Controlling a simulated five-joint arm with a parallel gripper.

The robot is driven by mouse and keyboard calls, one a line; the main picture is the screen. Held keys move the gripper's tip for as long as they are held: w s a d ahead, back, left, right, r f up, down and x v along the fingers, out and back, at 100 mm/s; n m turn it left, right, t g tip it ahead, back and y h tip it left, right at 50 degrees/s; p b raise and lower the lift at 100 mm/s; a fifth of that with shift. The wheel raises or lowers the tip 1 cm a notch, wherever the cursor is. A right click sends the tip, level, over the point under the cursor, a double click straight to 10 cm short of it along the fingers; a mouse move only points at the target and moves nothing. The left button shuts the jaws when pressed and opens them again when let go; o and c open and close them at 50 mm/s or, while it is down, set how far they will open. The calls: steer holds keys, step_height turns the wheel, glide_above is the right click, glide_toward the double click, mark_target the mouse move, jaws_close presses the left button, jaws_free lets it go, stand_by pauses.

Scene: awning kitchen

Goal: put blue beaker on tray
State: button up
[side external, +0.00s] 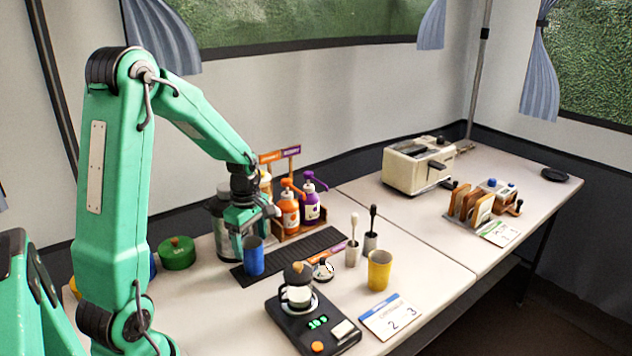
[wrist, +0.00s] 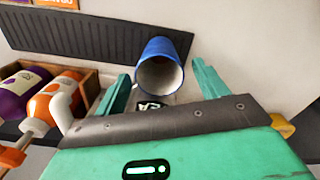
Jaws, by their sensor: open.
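The blue beaker (side external: 253,258) appears to stand upright at the near left end of the long black ribbed tray (side external: 318,245); its base contact is hard to make out. In the wrist view the beaker (wrist: 160,47) shows its pale open mouth towards me and overlaps the end of the tray (wrist: 75,33). My gripper (side external: 250,230) is just above the beaker in the side view. In the wrist view its two green fingers (wrist: 161,72) are apart, one on each side of the beaker, with visible gaps.
Pump bottles in a wooden rack (side external: 301,215) stand behind the tray. A grey canister (side external: 222,225) is close behind my gripper. A scale with a small pot (side external: 296,297), two utensil holders and a yellow cup (side external: 379,270) stand to the right. A toaster (side external: 418,167) is farther back.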

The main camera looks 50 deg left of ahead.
steer(key=shift+s+d+f, duration=0.1)
steer(key=shift+s+f, duration=0.05)
steer(key=shift+f, duration=0.3)
step_height(320, 180, up, 13)
stand_by(0.4)
steer(key=shift+r, duration=0.15)
stand_by(0.3)
steer(key=s+d+r+m+t, duration=0.2)
steer(key=s+d+m, duration=0.2)
steer(key=d+m, duration=0.5)
steer(key=s+d+r+m+t, duration=0.2)
steer(key=s+d+m, duration=0.3)
steer(key=d+m, duration=0.5)
steer(key=m+t, duration=0.1)
steer(key=m, duration=0.2)
steer(key=shift+r+m, duration=0.25)
steer(key=shift+m, duration=0.05)
